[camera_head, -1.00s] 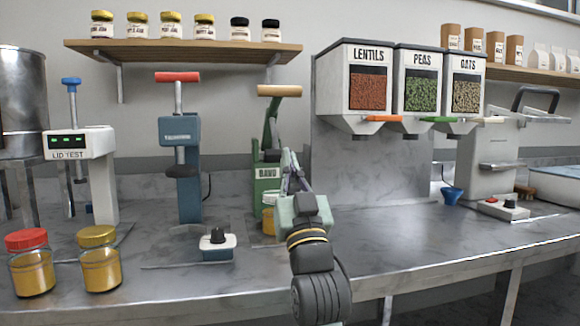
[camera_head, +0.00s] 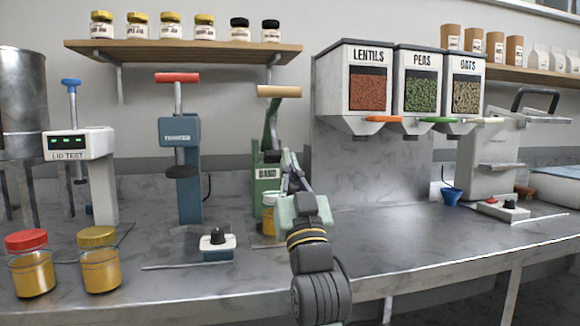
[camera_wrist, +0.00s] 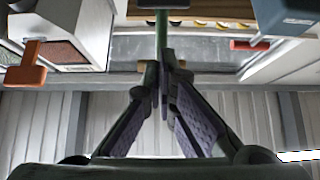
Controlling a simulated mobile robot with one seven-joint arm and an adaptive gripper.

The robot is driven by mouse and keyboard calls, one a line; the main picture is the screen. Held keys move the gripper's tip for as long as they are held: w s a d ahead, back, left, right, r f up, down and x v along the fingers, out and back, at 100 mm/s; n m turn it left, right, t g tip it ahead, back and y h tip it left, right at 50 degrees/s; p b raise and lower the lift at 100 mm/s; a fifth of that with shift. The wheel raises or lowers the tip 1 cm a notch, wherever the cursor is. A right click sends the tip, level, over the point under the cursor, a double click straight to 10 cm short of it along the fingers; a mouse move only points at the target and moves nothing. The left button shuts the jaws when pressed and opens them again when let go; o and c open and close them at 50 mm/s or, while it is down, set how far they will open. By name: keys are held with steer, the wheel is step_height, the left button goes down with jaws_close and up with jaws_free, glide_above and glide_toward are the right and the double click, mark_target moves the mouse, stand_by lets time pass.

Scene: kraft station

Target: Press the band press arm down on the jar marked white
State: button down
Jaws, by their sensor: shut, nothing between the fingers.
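The green band press (camera_head: 266,180), labelled BAND, stands on the counter at the middle of the head view. Its green arm (camera_head: 271,122) is raised, with a wooden handle (camera_head: 279,91) across the top. A jar with amber contents (camera_head: 268,222) sits at the press; my gripper partly covers it, and I cannot read a mark on it. My gripper (camera_head: 288,155) is shut and empty, in front of the press and below the handle. In the wrist view its fingertips (camera_wrist: 159,72) are close together, with the green arm (camera_wrist: 162,28) just past them; contact is unclear.
A blue press (camera_head: 181,165) with a red handle and the lid tester (camera_head: 88,160) stand to the left. A small box with a black knob (camera_head: 217,245) and two jars (camera_head: 99,260) are at the front left.

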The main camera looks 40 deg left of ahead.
step_height(320, 180, up, 4)
steer(key=p, duration=0.4)
steer(key=s+d+f+b, duration=0.2)
steer(key=s+d, duration=0.4)
steer(key=d, duration=0.1)
steer(key=shift+b, duration=0.3)
